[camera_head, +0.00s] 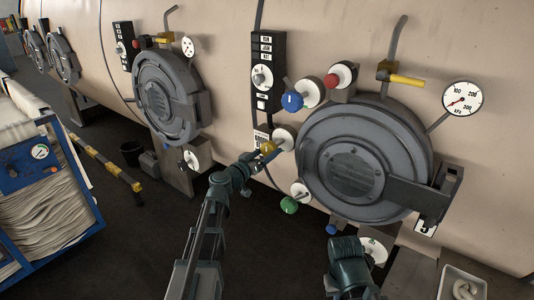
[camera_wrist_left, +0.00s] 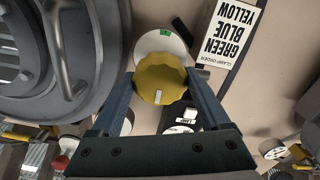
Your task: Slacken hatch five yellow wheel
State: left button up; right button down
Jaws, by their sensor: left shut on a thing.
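The yellow wheel (camera_head: 268,147) sits at the left of the large round grey hatch (camera_head: 350,175), in front of a white disc (camera_head: 284,138). A plate with a 5 (camera_head: 426,228) is below this hatch. My left gripper (camera_head: 263,155) reaches up to the yellow wheel from the lower left. In the left wrist view, the gripper (camera_wrist_left: 162,78) has its two blue fingers on either side of the ribbed yellow wheel (camera_wrist_left: 160,76), shut on it. A white pointer mark shows on the wheel's lower face. My right arm shows at the bottom, but its fingers do not.
Blue (camera_head: 292,101), red (camera_head: 332,81) and green (camera_head: 289,205) knobs surround the hatch. A gauge (camera_head: 462,98) is at upper right. A sign (camera_wrist_left: 232,32) reads clamp order green, blue, yellow. A blue-framed cart (camera_head: 88,196) stands left.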

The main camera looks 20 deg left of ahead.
pick_arm(q)
jog(key=shift+f+m, duration=0.1)
jog(key=shift+m, duration=0.2)
dwell(0.4)
jog(key=o, duration=1.2)
jog(key=v, duration=1.4)
